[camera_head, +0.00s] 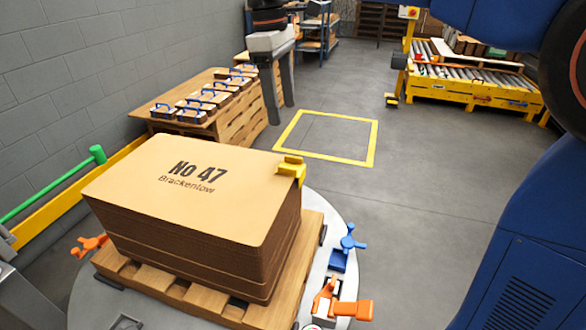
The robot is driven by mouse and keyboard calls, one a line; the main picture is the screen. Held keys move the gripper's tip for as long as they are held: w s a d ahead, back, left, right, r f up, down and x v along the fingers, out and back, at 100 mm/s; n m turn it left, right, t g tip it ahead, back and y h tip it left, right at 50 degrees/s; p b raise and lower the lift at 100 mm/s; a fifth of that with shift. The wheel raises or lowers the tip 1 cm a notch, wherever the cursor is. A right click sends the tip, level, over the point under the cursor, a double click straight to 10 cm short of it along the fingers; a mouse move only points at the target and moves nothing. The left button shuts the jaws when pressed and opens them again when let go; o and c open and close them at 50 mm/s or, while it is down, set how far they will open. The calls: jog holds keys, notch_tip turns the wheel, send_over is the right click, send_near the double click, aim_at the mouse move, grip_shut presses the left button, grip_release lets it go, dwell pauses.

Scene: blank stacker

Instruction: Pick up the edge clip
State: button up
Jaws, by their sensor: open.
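The edge clip appears to be the yellow piece (291,168) at the far right corner of the cardboard stack (205,220). It sits over the top edge and hangs partly down the side. The stack's top sheet is printed "No 47 Brackenlow". My gripper (281,112) shows at the top centre, its two grey fingers pointing down. It is open, with nothing visible between the fingers. In the picture it is above the clip and apart from it; the exact distance is hard to tell.
The stack rests on a wooden pallet (262,300) on a round grey turntable (345,275) with orange and blue clamps. A wooden bench (235,112) with blue-handled blocks stands behind. A yellow square (375,140) marks clear floor. A yellow roller conveyor (470,93) stands back right.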

aim_at(290, 156)
jog(key=f, duration=0.4)
jog(key=d+f, duration=0.1)
jog(key=f, duration=0.8)
jog(key=shift+s+d+f, duration=0.35)
jog(key=c, duration=1.1)
